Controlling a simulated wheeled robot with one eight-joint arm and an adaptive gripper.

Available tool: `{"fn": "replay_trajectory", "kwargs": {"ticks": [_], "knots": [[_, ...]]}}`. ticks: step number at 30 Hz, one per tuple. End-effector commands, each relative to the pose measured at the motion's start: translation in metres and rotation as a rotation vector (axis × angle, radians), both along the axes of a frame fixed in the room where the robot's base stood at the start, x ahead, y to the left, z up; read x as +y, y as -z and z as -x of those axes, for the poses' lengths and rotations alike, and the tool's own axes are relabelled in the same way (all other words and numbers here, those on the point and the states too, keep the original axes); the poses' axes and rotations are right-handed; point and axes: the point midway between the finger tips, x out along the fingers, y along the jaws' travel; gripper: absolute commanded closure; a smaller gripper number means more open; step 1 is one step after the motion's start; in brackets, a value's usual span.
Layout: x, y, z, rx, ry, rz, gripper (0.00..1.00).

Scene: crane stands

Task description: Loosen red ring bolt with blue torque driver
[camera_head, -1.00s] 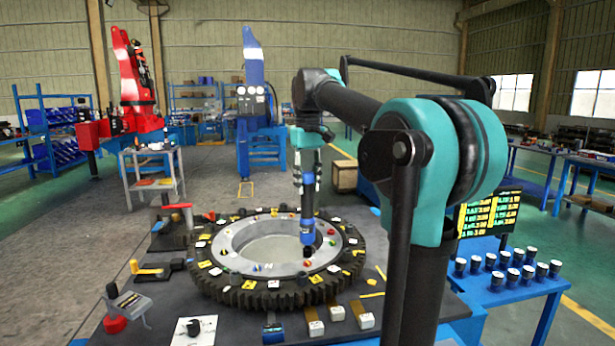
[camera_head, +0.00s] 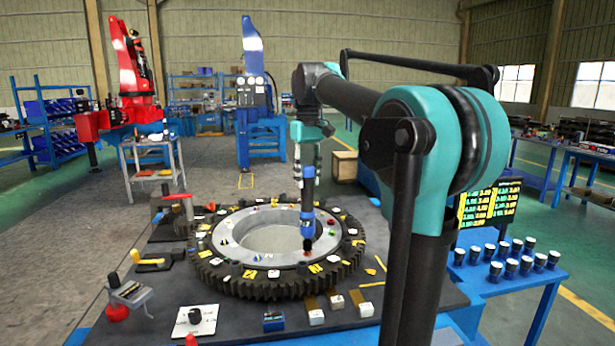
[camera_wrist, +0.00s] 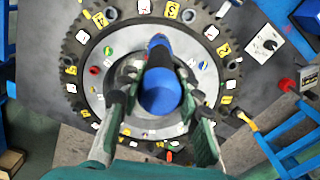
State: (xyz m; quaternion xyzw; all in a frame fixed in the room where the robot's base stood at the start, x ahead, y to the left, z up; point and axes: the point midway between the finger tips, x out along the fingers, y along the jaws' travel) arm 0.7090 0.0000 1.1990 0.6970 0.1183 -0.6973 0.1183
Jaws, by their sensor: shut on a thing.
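My gripper (camera_head: 308,172) is shut on the blue torque driver (camera_head: 308,216) and holds it upright, tip down, over the right front part of the gear ring (camera_head: 222,272). The driver's black tip is close to the ring's grey inner face, near a small red spot (camera_head: 306,253); I cannot tell whether they touch. In the wrist view the blue driver (camera_wrist: 160,92) sits between my fingers (camera_wrist: 163,112) and hides what lies under it. Several small coloured bolts sit on the grey face, among them a red one (camera_wrist: 93,70); which is the task's red ring bolt is unclear.
The gear ring lies on a dark bench with small boxes (camera_head: 316,318), a white plate (camera_head: 196,321) and a red-based tool (camera_head: 118,312) in front. A blue table (camera_head: 520,283) with several dark cups (camera_head: 497,269) stands at right. Cranes stand behind.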

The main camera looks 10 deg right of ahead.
Motion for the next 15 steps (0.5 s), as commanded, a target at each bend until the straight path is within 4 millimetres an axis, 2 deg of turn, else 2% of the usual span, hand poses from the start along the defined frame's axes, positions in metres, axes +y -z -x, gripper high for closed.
{"fn": "replay_trajectory", "kwargs": {"ticks": [15], "knots": [[0.0,0.0086,0.0001,0.0,0.0,0.0,1.0]]}}
